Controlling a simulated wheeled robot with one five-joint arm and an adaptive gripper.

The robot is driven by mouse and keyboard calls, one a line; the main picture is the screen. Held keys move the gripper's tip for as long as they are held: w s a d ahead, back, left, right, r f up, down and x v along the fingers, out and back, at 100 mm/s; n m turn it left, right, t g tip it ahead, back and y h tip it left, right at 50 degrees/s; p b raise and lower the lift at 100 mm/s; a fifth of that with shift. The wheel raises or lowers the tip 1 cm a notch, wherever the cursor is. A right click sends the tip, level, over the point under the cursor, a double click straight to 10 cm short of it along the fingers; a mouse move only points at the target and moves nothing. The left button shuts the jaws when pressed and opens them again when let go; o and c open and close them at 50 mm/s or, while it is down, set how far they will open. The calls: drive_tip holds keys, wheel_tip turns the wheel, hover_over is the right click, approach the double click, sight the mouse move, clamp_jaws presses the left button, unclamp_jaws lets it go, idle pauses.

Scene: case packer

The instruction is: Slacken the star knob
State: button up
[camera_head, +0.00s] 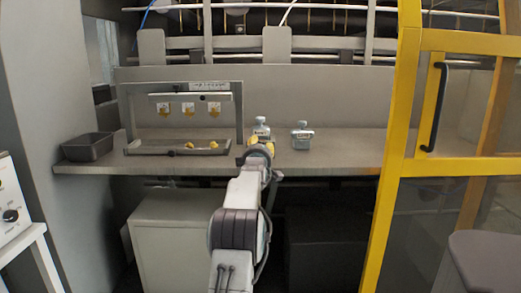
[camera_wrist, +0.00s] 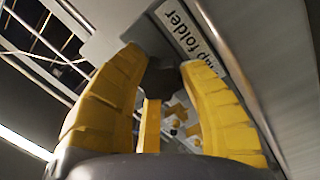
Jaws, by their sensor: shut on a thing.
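My gripper (camera_wrist: 168,72) has its two yellow fingers closed in on a dark, rounded piece (camera_wrist: 166,80), seemingly the star knob; its star shape cannot be made out. The knob cannot be made out there.
The frame has several yellow tags (camera_head: 188,109) and a tray (camera_head: 150,151) with yellow pieces. A dark bin (camera_head: 88,147) is at left. A yellow-framed door (camera_head: 400,150) bounds the right.

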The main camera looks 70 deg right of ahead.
sight(259, 141)
drive_tip(key=shift+w+r, duration=0.2)
drive_tip(key=o, duration=0.9)
drive_tip(key=shift+w, duration=0.15)
drive_tip(key=o, duration=0.3)
drive_tip(key=shift+f, duration=0.15)
drive_tip(key=shift+s, duration=0.2)
wheel_tip(259, 141, up, 7)
drive_tip(key=shift+r, duration=0.1)
drive_tip(key=shift+d+r, duration=0.1)
drive_tip(key=shift+r, duration=1.15)
drive_tip(key=shift+a+r, duration=0.1)
drive_tip(key=shift+a, duration=0.1)
